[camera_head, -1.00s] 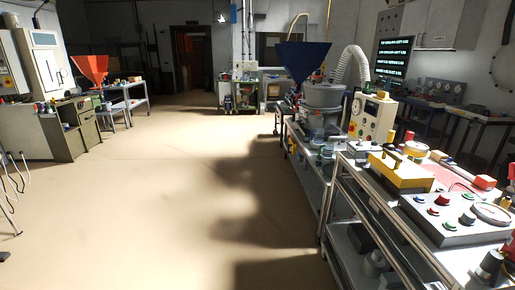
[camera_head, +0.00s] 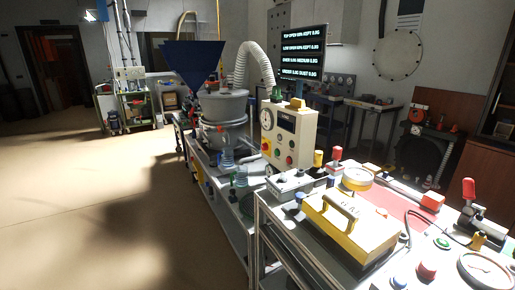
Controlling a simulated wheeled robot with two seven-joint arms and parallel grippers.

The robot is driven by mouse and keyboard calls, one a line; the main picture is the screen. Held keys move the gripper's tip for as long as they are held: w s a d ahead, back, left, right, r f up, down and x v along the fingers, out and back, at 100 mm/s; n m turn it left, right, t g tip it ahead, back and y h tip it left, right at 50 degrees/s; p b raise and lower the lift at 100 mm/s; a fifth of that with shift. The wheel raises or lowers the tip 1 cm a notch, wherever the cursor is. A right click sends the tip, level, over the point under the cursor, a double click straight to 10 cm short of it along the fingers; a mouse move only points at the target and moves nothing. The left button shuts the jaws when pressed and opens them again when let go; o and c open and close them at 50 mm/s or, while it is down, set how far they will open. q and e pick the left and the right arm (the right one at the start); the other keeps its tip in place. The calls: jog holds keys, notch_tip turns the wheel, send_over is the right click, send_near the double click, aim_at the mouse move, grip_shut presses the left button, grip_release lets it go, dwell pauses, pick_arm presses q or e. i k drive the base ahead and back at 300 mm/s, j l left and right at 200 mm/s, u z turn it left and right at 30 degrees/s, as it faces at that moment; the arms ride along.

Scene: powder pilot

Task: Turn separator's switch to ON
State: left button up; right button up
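The separator (camera_head: 224,112) appears to be the grey round machine with a dark blue funnel (camera_head: 194,62) on top and a white corrugated hose (camera_head: 256,62). Neither of my grippers is in view.
A nearer metal cart (camera_head: 262,222) holds a yellow box with a handle (camera_head: 350,222), gauges and buttons. A dark screen (camera_head: 304,52) with white text stands behind. Open floor (camera_head: 90,215) lies at left. A shelf cart (camera_head: 135,98) stands at the back.

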aim_at(265, 146)
jog(key=i+j+u, duration=0.35)
jog(key=i, duration=0.2)
jog(key=i+j+u, duration=0.2)
jog(key=i+u, duration=0.15)
jog(key=i, duration=0.2)
jog(key=i+u, duration=0.35)
jog(key=i, duration=0.2)
jog(key=i+j+z, duration=0.1)
jog(key=i+z, duration=0.25)
jog(key=i+j+z, duration=0.3)
jog(key=i, duration=0.25)
jog(key=i+j+z, duration=0.35)
jog(key=i+l, duration=0.1)
